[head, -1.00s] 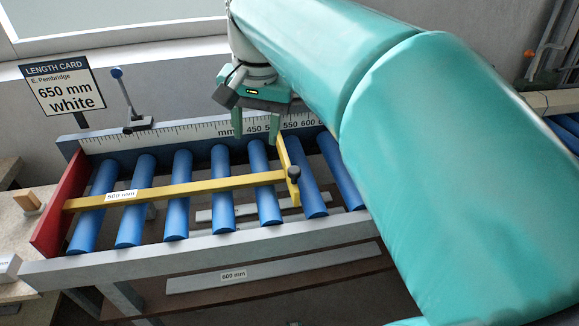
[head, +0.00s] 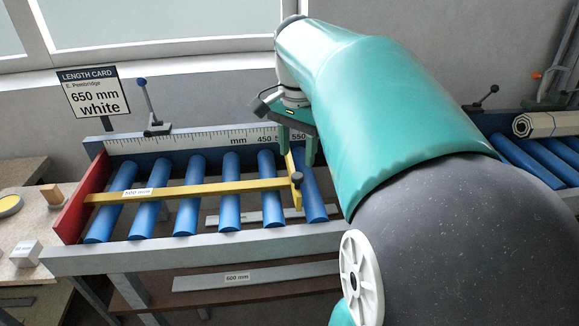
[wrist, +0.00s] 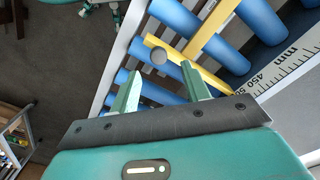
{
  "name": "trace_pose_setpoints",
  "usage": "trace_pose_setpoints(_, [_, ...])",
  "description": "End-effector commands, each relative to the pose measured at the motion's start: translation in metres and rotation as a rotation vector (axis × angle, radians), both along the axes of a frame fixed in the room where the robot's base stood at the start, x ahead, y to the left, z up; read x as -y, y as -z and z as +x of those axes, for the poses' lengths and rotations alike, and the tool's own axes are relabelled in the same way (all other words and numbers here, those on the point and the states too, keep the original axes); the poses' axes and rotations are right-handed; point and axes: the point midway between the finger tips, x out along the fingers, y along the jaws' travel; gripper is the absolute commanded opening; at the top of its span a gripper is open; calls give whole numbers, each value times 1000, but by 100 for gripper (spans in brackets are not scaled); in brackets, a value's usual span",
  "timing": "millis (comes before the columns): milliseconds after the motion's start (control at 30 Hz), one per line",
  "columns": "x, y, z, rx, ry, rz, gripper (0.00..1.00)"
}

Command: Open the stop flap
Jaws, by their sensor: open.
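The stop flap (head: 297,198) appears to be the yellow crosspiece with a dark round knob (head: 297,178), at the right end of a long yellow bar (head: 205,189) labelled 500 mm. It lies across the blue roller table. My gripper (head: 297,158) is open and empty above the back part of the flap, near the ruler. In the wrist view, the flap (wrist: 218,82) and its knob (wrist: 158,56) show beyond my open fingers (wrist: 160,76). The knob appears between the fingertips in the picture. I cannot tell whether a finger touches the flap.
A red end plate (head: 84,199) closes the table's left end. A blue-knobbed lever (head: 148,105) stands behind the rollers near the 650 mm white card (head: 93,95). Flat profiles (head: 255,276) lie below. Another roller table (head: 530,160) with a slatted roll (head: 545,124) is at right.

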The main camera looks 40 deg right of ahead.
Motion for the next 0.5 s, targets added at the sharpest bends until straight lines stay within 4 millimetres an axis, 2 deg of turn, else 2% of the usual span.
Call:
trace_pose_setpoints(200, [-1, 39, -2, -1, -1, 1, 47])
trace_pose_setpoints(333, [0, 52, -3, 1, -1, 0, 47])
trace_pose_setpoints(500, [-1, 56, -4, 2, -2, -1, 47])
